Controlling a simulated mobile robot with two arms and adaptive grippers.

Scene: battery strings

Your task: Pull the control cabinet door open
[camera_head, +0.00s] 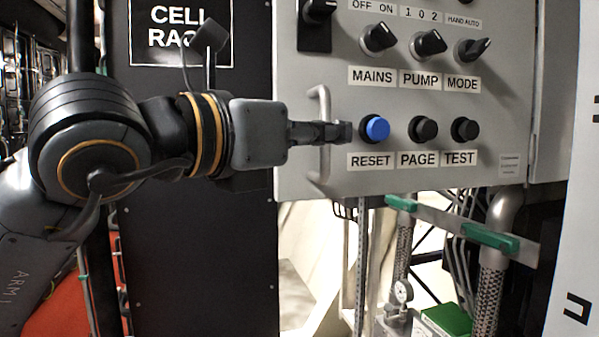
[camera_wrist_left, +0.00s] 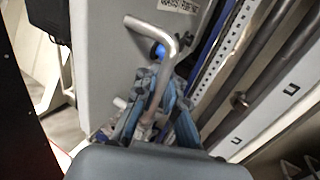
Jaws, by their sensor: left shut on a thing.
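The grey control cabinet door (camera_head: 390,175) fills the upper middle of the head view, with labelled knobs and a blue RESET button (camera_head: 376,128). A pale vertical bar handle (camera_head: 323,95) stands at its left edge. My left gripper (camera_head: 336,132) reaches in from the left and is shut on the handle, left of the RESET button. In the left wrist view the bent metal handle (camera_wrist_left: 150,31) runs down between the fingers (camera_wrist_left: 160,90). The door face (camera_wrist_left: 100,65) lies behind it. I cannot tell whether the door stands ajar. My right gripper is not in view.
A black CELL RACK panel (camera_head: 195,220) stands left of the door, behind my left arm. Below the door are pipes, green-handled valves (camera_head: 490,239), a small gauge (camera_head: 403,290) and a green box (camera_head: 446,320). A white panel (camera_head: 575,230) stands at the right.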

